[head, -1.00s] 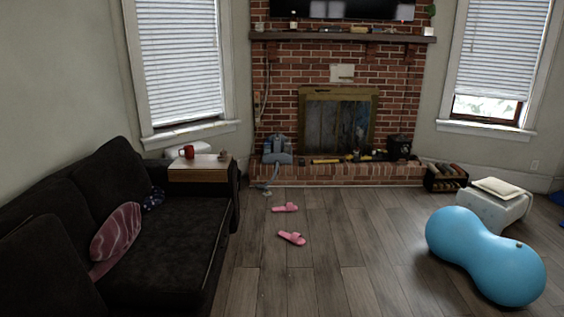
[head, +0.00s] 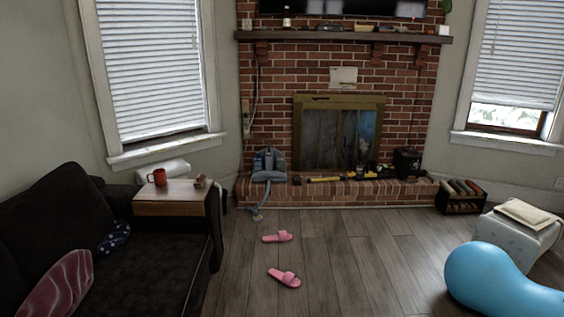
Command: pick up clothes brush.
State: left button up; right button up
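I cannot pick out a clothes brush with certainty. A small brownish object (head: 201,181) lies on the wooden side table (head: 166,208) at the sofa's arm, right of a red mug (head: 157,177); it is too small to identify. Several small items sit on the mantel (head: 340,37) and along the brick hearth (head: 330,195), also too small to tell apart. Neither of my grippers is in view.
A dark sofa (head: 150,260) fills the lower left. Pink slippers (head: 284,278) lie on the open wood floor (head: 350,270). A blue peanut-shaped ball (head: 490,278), a white pouf (head: 518,232) and a small rack (head: 461,197) stand at the right.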

aim_at(200, 179)
jog(key=i+u, duration=0.2)
jog(key=i, duration=0.3)
jog(key=i+l+u, duration=0.15)
jog(key=i, duration=0.3)
jog(key=i+l+u, duration=0.2)
jog(key=i, duration=0.3)
jog(key=i+l+u, duration=0.2)
jog(key=u, duration=0.2)
jog(key=i+l+u, duration=0.85)
jog(key=l+u, duration=0.3)
jog(key=i+l+u, duration=0.15)
jog(key=l, duration=0.3)
jog(key=i+l+u, duration=0.2)
jog(key=l, duration=0.3)
jog(key=k, duration=0.1)
